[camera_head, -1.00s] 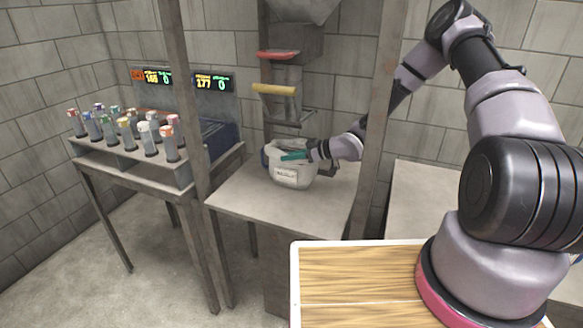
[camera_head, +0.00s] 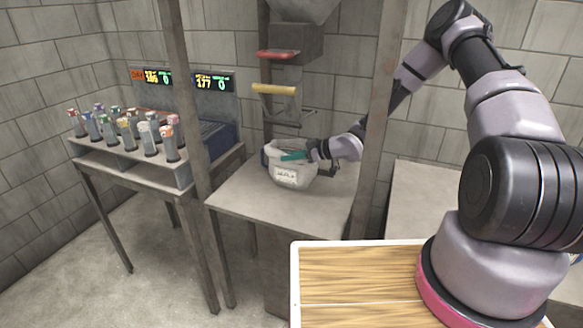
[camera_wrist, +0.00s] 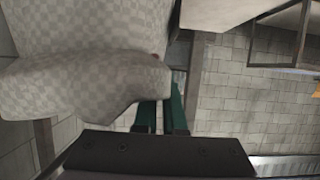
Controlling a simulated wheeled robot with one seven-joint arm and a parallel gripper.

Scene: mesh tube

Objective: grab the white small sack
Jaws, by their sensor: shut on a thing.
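In the wrist view the sack's pale checked fabric (camera_wrist: 85,75) fills the upper left. The green fingertips (camera_wrist: 163,108) are close together and shut on a fold of that fabric. The exact grip point is partly hidden by the cloth.
The grey table (camera_head: 240,200) has bare room around the sack. A metal chute with a red handle (camera_head: 276,54) and a yellow handle (camera_head: 274,89) hangs above. Upright posts (camera_head: 376,120) stand at the table's front. A rack of colored-cap tubes (camera_head: 125,130) stands left.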

